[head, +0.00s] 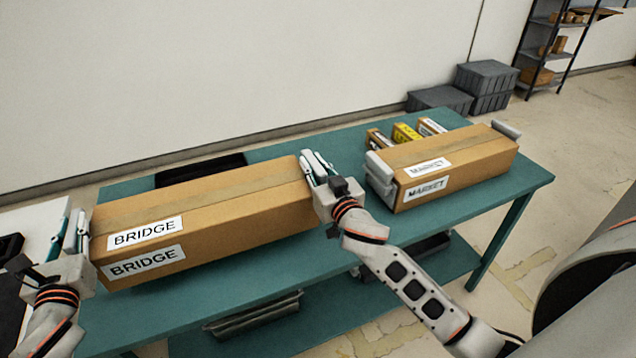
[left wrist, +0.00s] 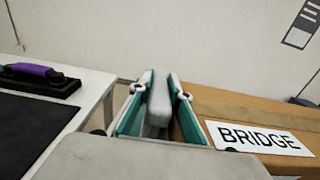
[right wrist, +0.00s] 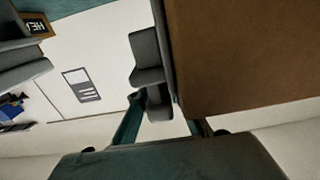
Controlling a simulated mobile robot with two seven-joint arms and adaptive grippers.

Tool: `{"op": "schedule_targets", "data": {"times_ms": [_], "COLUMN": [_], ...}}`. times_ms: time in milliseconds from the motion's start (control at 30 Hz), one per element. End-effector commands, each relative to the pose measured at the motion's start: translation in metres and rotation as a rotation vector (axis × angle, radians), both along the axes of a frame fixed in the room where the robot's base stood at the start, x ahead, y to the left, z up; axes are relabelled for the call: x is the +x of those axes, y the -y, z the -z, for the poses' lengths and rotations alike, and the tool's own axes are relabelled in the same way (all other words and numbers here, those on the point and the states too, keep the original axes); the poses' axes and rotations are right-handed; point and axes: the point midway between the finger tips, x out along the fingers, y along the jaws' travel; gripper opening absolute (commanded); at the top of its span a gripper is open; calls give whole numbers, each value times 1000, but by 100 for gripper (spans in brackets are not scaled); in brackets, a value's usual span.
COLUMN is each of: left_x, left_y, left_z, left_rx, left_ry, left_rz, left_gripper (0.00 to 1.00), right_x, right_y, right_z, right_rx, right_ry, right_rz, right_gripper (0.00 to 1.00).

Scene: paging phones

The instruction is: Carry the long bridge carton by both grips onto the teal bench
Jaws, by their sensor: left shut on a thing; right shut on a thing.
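The long bridge carton (head: 210,212) is a brown box with two white BRIDGE labels. It is level over the left part of the teal bench (head: 490,222); I cannot tell whether it touches the top. My left gripper (head: 76,236) is shut on the grey grip at the carton's left end; that grip (left wrist: 158,98) shows between the fingers in the left wrist view. My right gripper (head: 318,170) is at the carton's right end, shut on the grip there. In the right wrist view the carton's brown side (right wrist: 240,60) fills the upper right, beside a grey grip (right wrist: 148,60).
A MARKET carton (head: 450,165) with grey end grips sits on the bench's right part, near my right gripper. Several small boxes (head: 405,133) stand behind it. A black tray (head: 200,170) lies behind the bridge carton. A white table (left wrist: 75,105) is at the left.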

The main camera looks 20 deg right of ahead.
Motion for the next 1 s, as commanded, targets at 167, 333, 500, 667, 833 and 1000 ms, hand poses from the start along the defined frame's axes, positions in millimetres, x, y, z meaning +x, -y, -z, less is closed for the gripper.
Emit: {"op": "schedule_targets", "data": {"times_ms": [167,333,500,667,833,1000], "left_x": [0,0,0,0,0,0], "left_y": [0,0,0,0,0,0], "left_z": [-2,1,8,16,25,34], "left_rx": [0,0,0,0,0,0], "left_ry": [4,4,3,2,-1,-4], "left_rz": [-1,-1,-1,0,0,0], "left_gripper": [0,0,0,0,0,0], "right_x": [0,0,0,0,0,0], "right_y": [0,0,0,0,0,1], "right_z": [-2,1,7,15,25,34], "right_rx": [0,0,0,0,0,0], "right_ry": [5,4,3,2,-1,-4], "right_rz": [0,0,0,0,0,0], "right_gripper": [0,0,0,0,0,0]}}
